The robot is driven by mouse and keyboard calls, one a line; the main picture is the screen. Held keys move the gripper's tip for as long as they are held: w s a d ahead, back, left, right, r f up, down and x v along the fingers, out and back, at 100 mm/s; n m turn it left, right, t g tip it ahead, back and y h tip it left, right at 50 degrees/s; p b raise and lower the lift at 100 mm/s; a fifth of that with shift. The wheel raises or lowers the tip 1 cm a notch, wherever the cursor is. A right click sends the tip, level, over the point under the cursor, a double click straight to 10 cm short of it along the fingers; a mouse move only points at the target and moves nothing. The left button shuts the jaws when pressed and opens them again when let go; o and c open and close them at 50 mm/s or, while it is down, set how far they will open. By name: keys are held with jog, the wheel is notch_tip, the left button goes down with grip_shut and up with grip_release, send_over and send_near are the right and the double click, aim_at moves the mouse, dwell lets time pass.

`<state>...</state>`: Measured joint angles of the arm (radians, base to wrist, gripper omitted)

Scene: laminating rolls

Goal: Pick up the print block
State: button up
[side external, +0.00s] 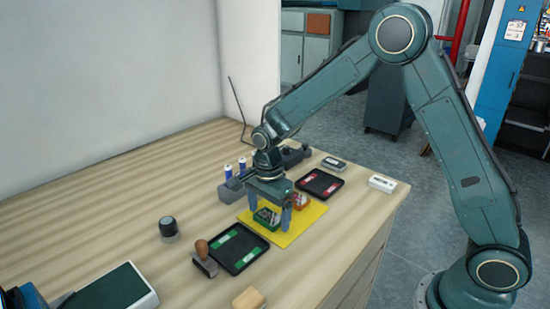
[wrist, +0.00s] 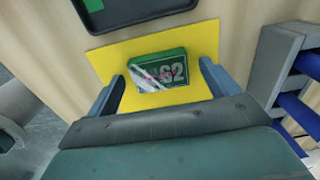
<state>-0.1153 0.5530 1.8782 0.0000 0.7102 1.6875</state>
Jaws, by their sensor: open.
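The print block appears to be the green block (side external: 266,218) with a dark printed top, lying on the yellow mat (side external: 302,226). In the wrist view the green block (wrist: 160,71) shows a "62" and a pale, pinkish streaked patch on its face. My gripper (side external: 270,213) points down over it with its fingers apart. In the wrist view the fingers of my gripper (wrist: 162,78) stand on either side of the block, with a gap at each side. A red-brown block (side external: 301,202) stands on the mat behind the gripper, partly hidden by a finger.
A black tray (side external: 238,266) with green pieces lies in front of the mat, and another tray (side external: 320,196) with red pieces lies behind it. A wooden-handled stamp (side external: 204,258), a dark round-topped object (side external: 168,228) and a grey holder (side external: 231,191) with blue items stand nearby. Table at left is mostly clear.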

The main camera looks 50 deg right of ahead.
aim_at(269, 216)
dwell(0.5)
jog(key=c, duration=1.1)
jog(key=shift+o, duration=0.2)
jog(key=shift+r, duration=0.1)
notch_tip(269, 216, up, 20)
dwell(0.3)
